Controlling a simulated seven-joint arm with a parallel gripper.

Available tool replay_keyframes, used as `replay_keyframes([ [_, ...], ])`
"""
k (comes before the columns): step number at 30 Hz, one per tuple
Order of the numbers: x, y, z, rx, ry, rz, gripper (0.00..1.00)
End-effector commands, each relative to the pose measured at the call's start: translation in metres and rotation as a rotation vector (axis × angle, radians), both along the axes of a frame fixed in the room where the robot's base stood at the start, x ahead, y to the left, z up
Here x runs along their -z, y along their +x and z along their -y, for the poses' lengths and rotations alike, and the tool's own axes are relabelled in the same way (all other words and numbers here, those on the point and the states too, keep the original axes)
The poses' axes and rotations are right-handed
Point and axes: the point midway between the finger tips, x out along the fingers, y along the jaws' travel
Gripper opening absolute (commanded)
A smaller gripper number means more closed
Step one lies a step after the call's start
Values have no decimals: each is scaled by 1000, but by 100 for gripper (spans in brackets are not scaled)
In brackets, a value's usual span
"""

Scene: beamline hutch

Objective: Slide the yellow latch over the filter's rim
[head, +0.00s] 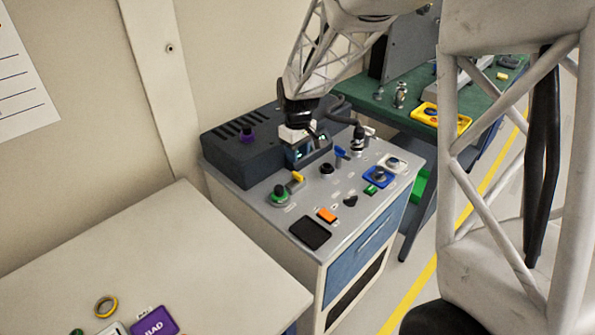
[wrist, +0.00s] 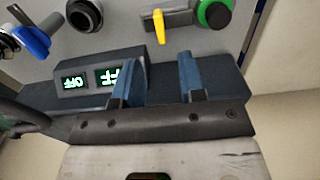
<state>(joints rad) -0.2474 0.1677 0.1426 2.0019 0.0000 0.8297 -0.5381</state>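The yellow latch (head: 298,177) is a small bar on a grey mount on the console top, beside a green-ringed round part (head: 279,197) with a dark centre. In the wrist view the yellow latch (wrist: 158,24) points toward my gripper and stands apart from the green ring (wrist: 214,13). I cannot tell for certain whether that round part is the filter. My gripper (wrist: 158,80) is open, with two blue fingers apart and nothing between them. In the head view my gripper (head: 305,140) hangs over the display unit, behind and right of the latch.
A display unit (wrist: 72,82) with lit green readouts lies under my fingers. A dark vented box (head: 232,150) stands behind the latch. A blue lever (head: 341,152), black knob (head: 326,168) and blue-based part (head: 380,176) stand to the right. The console front has an orange switch (head: 327,215).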

Motion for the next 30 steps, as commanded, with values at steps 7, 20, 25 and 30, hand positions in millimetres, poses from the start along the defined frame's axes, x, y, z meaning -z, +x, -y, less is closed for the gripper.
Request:
replay_keyframes([
  [7,0,0,0,0,0,0,37],
  [20,19,0,0,0,0,-1,37],
  [25,38,0,0,0,0,-1,37],
  [30,59,0,0,0,-1,-2,37],
])
